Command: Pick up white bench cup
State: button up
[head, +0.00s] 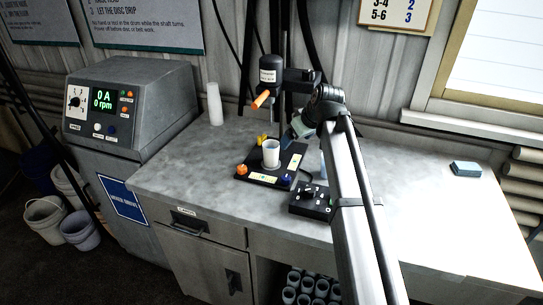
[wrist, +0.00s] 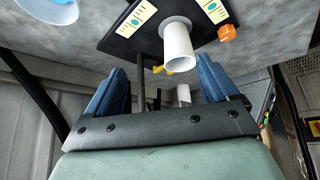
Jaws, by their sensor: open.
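A white cup (head: 271,153) stands upright on a black base plate (head: 249,180) in the head view. In the wrist view this cup (wrist: 178,46) shows beyond the fingers, with clear space between them and it. A taller white cup or stack (head: 214,104) stands at the back left of the bench. A pale cup (wrist: 48,10) is cut off at the wrist view's upper left. I cannot tell which is the bench cup. My gripper (head: 290,138) is open and empty, behind and right of the plate cup; its blue fingers (wrist: 160,84) are wide apart in the wrist view.
The disperser head (head: 270,75) with an orange handle (head: 261,100) hangs above the plate. An orange knob (head: 241,170) and a blue knob (head: 285,181) sit on the plate. A black control box (head: 309,201) stands in front. The right bench is mostly clear, with a blue block (head: 466,169).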

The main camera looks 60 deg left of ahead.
aim_at(275, 151)
jog(key=s+a+f, duration=0.1)
jog(key=a+f, duration=0.1)
jog(key=s+a+f, duration=0.1)
jog(key=f, duration=0.1)
jog(key=s+a+f, duration=0.2)
jog(key=shift+a+f, duration=0.25)
jog(key=shift+a, duration=0.1)
jog(key=shift+x, duration=2.65)
jog(key=shift+w+r, duration=0.1)
jog(key=c, duration=1.1)
jog(key=shift+r, duration=0.1)
